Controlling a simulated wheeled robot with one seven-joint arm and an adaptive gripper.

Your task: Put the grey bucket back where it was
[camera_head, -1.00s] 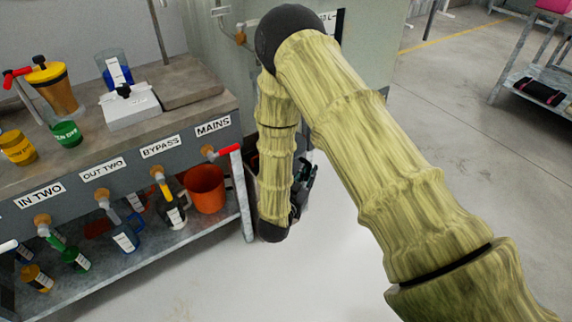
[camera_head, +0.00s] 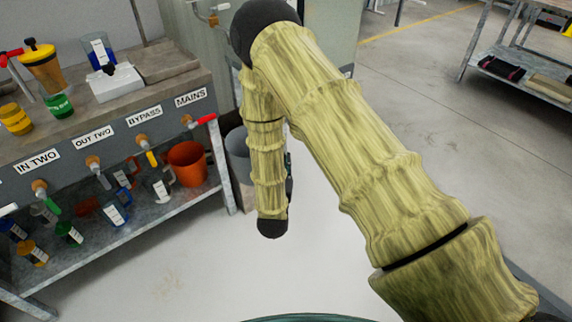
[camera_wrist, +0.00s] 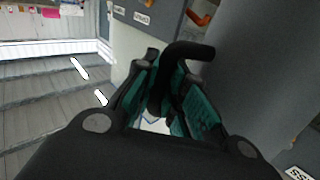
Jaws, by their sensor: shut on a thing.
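The grey bucket (camera_head: 237,150) shows in the head view just past the right end of the bench, partly hidden behind my forearm. Whether its base touches the floor cannot be told. In the wrist view my gripper (camera_wrist: 166,100) has its teal-lined fingers closed around a dark bent bar, which looks like the bucket's handle (camera_wrist: 190,50). The large grey surface at the right of that view looks like the bucket's side (camera_wrist: 255,60). In the head view the gripper is almost wholly hidden behind the arm.
The bench (camera_head: 85,140) with labelled valves stands at the left. An orange bucket (camera_head: 187,165) and several small jugs sit on its lower shelf. A grey cabinet (camera_head: 325,40) stands behind my arm. The floor in front (camera_head: 190,265) is clear. Another shelf table (camera_head: 535,75) stands at the right.

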